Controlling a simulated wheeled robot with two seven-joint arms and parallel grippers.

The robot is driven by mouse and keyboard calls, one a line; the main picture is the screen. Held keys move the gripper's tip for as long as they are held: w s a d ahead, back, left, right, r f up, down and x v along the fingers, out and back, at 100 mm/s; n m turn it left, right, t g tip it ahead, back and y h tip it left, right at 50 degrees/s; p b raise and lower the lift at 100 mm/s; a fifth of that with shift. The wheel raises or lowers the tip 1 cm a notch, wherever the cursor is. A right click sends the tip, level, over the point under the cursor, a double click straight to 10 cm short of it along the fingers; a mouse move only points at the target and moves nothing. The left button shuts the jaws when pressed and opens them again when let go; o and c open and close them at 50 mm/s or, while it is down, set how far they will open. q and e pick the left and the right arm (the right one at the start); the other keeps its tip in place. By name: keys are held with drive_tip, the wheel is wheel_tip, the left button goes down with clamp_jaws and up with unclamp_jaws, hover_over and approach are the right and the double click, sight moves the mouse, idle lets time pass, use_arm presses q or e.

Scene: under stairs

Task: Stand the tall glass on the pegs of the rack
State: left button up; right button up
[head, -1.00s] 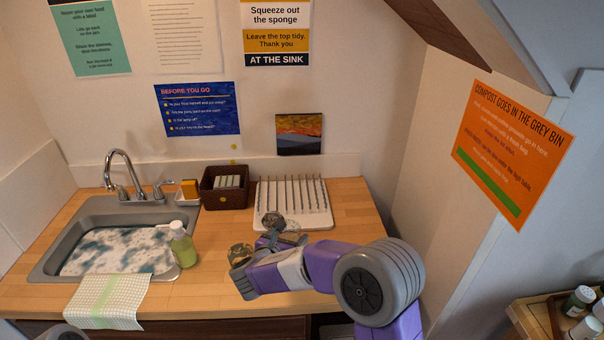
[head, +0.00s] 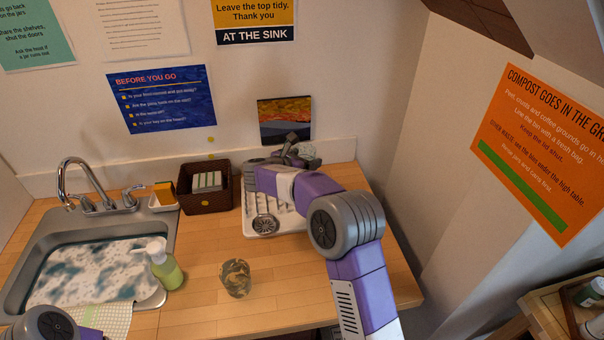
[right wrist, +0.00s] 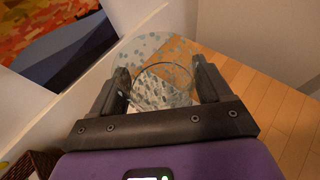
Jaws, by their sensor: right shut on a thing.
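The tall glass is clear with grey-teal speckles. In the right wrist view the glass (right wrist: 163,88) sits between the fingers of my right gripper (right wrist: 162,86), which is shut on it. In the head view my right gripper (head: 287,152) is at the back of the rack, and the glass (head: 305,150) shows partly beside it. The white rack (head: 287,223) lies on the counter, with rows of pegs largely hidden by my right arm. I cannot tell whether the glass touches the pegs. My left gripper is out of view; only part of that arm shows.
A round grey thing (head: 264,224) is at the rack's front left. A patterned short glass (head: 235,278) stands on the open counter. A brown basket (head: 206,199) is left of the rack; a soap bottle (head: 164,266) stands by the sink (head: 35,250). A picture (head: 285,119) leans behind the rack.

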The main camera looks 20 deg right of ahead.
wheel_tip(320, 180, down, 5)
drive_tip(key=shift+w+b, duration=0.1)
drive_tip(key=shift+b, duration=0.25)
drive_tip(key=shift+f, duration=0.2)
drive_tip(key=o, duration=1.4)
drive_tip(key=shift+o, duration=0.2)
drive_tip(key=shift+r, duration=0.1)
drive_tip(key=shift+a+r, duration=0.2)
drive_tip(key=shift+a, duration=0.05)
drive_tip(key=v, duration=1.1)
drive_tip(key=shift+s+a, duration=0.2)
drive_tip(key=shift+s, duration=0.1)
drive_tip(key=shift+r, duration=0.1)
